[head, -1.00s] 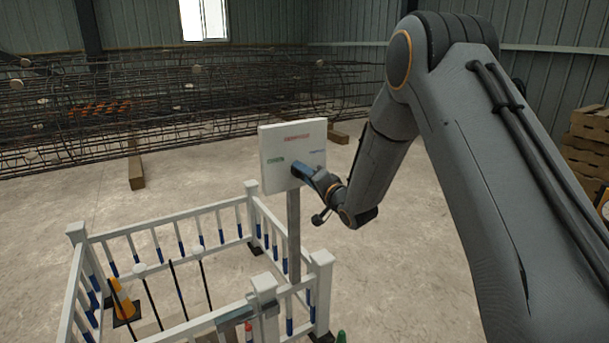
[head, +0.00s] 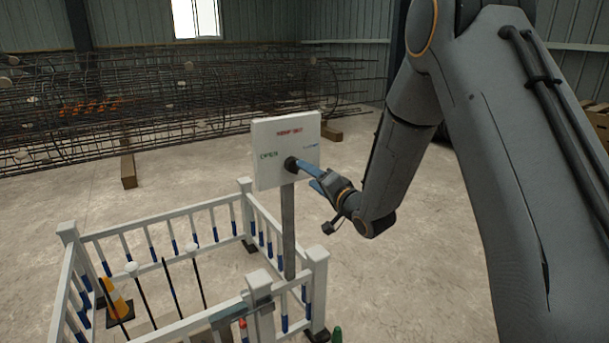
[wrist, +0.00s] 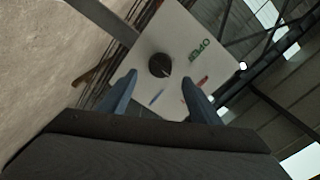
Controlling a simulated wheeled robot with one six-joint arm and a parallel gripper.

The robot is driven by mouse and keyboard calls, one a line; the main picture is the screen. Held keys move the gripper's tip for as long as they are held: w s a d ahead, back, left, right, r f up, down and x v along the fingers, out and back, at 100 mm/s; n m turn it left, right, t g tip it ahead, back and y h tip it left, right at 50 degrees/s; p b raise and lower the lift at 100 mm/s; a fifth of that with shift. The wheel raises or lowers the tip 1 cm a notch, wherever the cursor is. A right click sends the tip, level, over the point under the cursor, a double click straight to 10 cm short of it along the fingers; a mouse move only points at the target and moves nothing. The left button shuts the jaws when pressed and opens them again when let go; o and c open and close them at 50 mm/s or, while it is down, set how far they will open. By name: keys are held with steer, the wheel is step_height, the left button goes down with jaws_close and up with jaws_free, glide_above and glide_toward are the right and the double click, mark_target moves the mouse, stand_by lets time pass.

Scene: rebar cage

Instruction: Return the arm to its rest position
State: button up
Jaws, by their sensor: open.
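My arm reaches from the right side of the head view toward a white panel (head: 270,135) on a grey post. My gripper (head: 308,176) is just in front of the panel's black knob (head: 291,164). In the wrist view my gripper (wrist: 158,92) is open, its two blue fingers apart and nothing between them. The black knob (wrist: 159,65) shows beyond the fingertips, with a gap between. The panel (wrist: 205,45) carries green "OPEN" lettering, a red label and a blue label.
A white fence (head: 165,232) surrounds the post's base, with an orange cone (head: 116,300) and thin rods inside. Long rebar cages (head: 130,105) lie along the back wall. Stacked wooden pieces (head: 597,120) stand at the far right.

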steer(key=shift+s+d, duration=0.2)
steer(key=shift+s, duration=0.1)
steer(key=s+d+f+n+g+h, duration=0.1)
steer(key=s+d+f+g+h, duration=0.25)
steer(key=s+d, duration=0.3)
steer(key=s+d+f+n+g+h, duration=0.1)
steer(key=s+d+f+g+h, duration=0.2)
steer(key=s+d+h, duration=0.4)
steer(key=s+d+f+n+g, duration=0.1)
steer(key=s+g, duration=0.3)
steer(key=s, duration=0.8)
steer(key=s+d+f+n+g, duration=0.1)
steer(key=s+d+g, duration=0.3)
steer(key=s, duration=0.9)
steer(key=shift+s+d+n, duration=0.2)
steer(key=shift+d+n, duration=0.15)
steer(key=shift+n, duration=0.25)
